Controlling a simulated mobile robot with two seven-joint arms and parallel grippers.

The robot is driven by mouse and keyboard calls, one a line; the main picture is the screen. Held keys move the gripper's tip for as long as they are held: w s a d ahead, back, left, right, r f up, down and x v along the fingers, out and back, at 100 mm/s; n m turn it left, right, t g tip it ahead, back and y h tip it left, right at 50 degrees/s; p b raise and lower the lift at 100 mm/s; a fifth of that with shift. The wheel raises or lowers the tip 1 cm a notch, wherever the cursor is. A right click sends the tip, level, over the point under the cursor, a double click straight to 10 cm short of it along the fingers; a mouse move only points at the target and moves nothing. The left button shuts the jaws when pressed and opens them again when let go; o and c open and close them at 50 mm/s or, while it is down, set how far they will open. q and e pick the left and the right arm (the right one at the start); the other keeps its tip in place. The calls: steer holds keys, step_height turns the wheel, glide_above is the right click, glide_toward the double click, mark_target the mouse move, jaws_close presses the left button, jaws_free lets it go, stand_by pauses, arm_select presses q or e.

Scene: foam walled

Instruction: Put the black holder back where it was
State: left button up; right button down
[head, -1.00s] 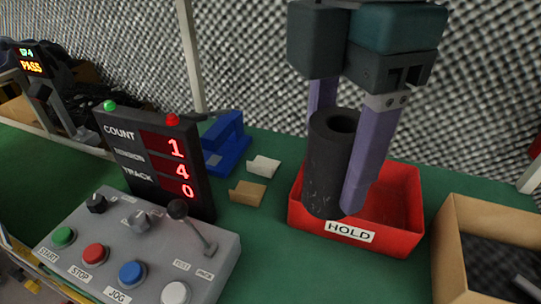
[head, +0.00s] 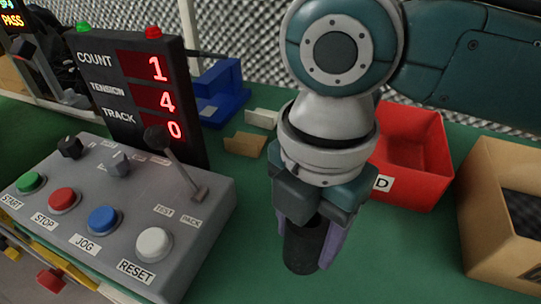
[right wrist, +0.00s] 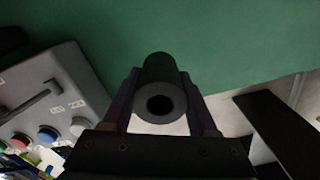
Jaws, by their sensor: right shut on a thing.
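The black holder (head: 303,247) is a dark hollow cylinder. My right gripper (head: 308,240) is shut on it, and the arm hides part of it in the head view. It is held over the green table top, in front of the red HOLD bin (head: 418,160) and right of the grey control box. In the right wrist view the holder (right wrist: 160,72) sits between the two purple fingers with its round open end toward the camera. I cannot tell whether its lower end touches the table. My left gripper is not in view.
The grey control box (head: 110,195) with buttons and a lever stands left. Behind it is the black count display (head: 140,90). A blue fixture (head: 220,90) and small tan and white blocks lie behind. A cardboard box (head: 485,225) stands right. Green table (head: 390,260) is clear between.

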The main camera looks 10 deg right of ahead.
mark_target(303, 256)
step_height(303, 256, down, 4)
steer(key=shift+f+b, duration=0.1)
steer(key=shift+b, duration=0.8)
steer(key=shift+f, duration=0.3)
steer(key=shift+f, duration=0.15)
steer(key=shift+c, duration=0.9)
jaws_free()
